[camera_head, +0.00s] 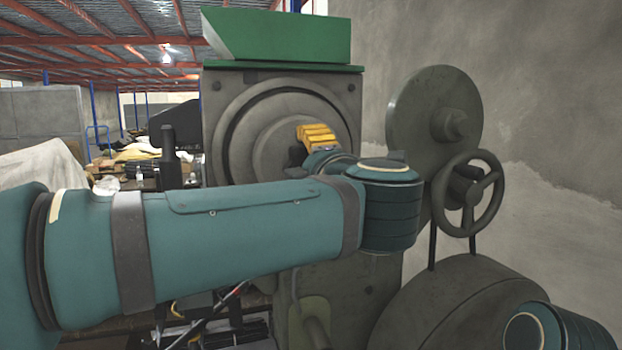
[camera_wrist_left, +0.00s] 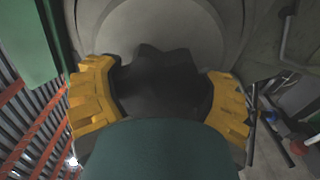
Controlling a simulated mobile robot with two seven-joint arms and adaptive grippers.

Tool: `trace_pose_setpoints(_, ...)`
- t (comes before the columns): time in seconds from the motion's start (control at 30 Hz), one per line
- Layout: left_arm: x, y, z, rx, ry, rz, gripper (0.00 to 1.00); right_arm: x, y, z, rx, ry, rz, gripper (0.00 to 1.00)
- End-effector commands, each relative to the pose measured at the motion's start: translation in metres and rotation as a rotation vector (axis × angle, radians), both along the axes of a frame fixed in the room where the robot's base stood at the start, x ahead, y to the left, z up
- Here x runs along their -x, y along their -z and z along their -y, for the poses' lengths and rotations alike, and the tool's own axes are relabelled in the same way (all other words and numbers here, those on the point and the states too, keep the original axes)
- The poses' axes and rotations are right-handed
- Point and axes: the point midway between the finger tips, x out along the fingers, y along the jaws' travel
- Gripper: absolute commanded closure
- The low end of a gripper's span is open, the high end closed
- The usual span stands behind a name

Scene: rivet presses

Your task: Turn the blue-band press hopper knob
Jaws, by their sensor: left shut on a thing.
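The press (camera_head: 340,95) stands in front of me with a green hopper (camera_head: 290,38) on top and a round grey plate (camera_head: 262,128) on its front. No blue band shows. In the left wrist view, a dark lobed knob (camera_wrist_left: 158,75) sits at the middle of the round plate. My left gripper (camera_head: 316,140) is at the plate, its yellow fingers on both sides of the knob and shut on it; the wrist view shows the gripper (camera_wrist_left: 163,78) close up. My left wrist hides the knob in the head view. My right gripper is out of view.
A large grey wheel (camera_head: 425,100) and a spoked handwheel (camera_head: 485,195) stand right of the press. A rounded grey housing (camera_head: 450,305) is below them. Cluttered tables (camera_head: 130,170) lie behind at left, and a bare wall (camera_head: 560,90) is at right.

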Motion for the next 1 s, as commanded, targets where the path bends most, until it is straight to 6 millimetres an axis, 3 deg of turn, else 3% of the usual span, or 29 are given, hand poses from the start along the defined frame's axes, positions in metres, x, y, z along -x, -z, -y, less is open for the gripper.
trace_pose_setpoints(0.33, 0.0001, 0.0009, 0.0004, 0.126, 0.0, 0.039, 0.62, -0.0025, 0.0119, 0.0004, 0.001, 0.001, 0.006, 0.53)
trace_pose_setpoints(0.87, 0.0, 0.0, 0.0003, 0.145, 0.0, 0.045, 0.62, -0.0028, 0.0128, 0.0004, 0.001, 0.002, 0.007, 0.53)
trace_pose_setpoints(0.9, 0.0, 0.0, 0.0003, 0.145, 0.0, 0.045, 0.13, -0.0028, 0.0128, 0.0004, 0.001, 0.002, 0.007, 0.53)
trace_pose_setpoints(0.93, 0.0, 0.0, 0.0003, 0.145, 0.0, 0.045, 0.02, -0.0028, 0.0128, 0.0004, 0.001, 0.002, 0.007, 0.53)
trace_pose_setpoints(1.0, -0.0001, 0.0, 0.0002, 0.145, 0.0, 0.046, 0.0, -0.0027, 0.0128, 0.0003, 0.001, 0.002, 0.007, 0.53)
